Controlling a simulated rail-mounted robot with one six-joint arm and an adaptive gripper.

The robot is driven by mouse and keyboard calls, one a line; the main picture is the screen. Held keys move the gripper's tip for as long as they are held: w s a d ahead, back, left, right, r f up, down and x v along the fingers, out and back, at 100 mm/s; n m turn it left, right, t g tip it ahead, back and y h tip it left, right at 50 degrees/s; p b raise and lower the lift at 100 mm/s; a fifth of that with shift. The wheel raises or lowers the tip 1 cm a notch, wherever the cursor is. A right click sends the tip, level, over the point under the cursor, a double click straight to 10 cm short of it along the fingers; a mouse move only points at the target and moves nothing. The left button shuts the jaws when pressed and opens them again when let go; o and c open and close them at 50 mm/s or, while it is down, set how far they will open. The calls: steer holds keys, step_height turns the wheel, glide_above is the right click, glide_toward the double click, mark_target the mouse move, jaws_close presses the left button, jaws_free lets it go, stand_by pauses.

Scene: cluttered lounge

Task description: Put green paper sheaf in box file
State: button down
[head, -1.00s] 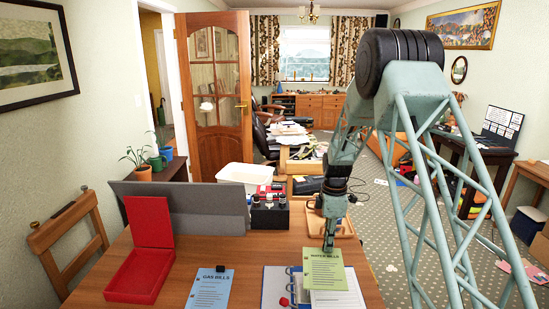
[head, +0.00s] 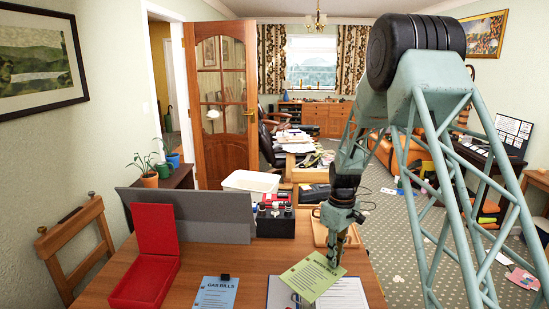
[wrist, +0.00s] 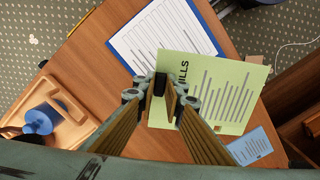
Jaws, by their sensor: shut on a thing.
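The green paper sheaf (head: 311,277) is held at one edge by my gripper (head: 332,262) in the head view. It is turned at an angle over the clipboard and appears to be raised above the table. In the wrist view my gripper (wrist: 161,92) has its fingers on the sheaf's edge, and the sheaf (wrist: 220,90) shows its printed lines. The red box file (head: 146,280) lies open on the left of the table, with its lid (head: 154,229) standing up at the back. Its tray looks empty. My gripper is to the right of it.
A blue gas bills sheaf (head: 216,293) lies between box file and clipboard. A blue clipboard with white paper (head: 346,294) is beneath the green sheaf. A grey panel (head: 205,217) and a black box with bottles (head: 274,225) stand behind. A wooden tray (head: 319,232) is at the back right.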

mark_target(334, 270)
steer(key=s+m, duration=0.2)
steer(key=m, duration=0.1)
steer(key=r+m, duration=0.1)
steer(key=shift+s+a+m, duration=0.25)
steer(key=shift+s+m, duration=0.15)
steer(key=shift+s+a+r+m, duration=0.15)
steer(key=shift+s+m, duration=0.4)
steer(key=shift+m, duration=0.35)
steer(key=shift+s+a+r+m, duration=0.15)
steer(key=shift+s+m, duration=0.4)
steer(key=shift+m, duration=0.35)
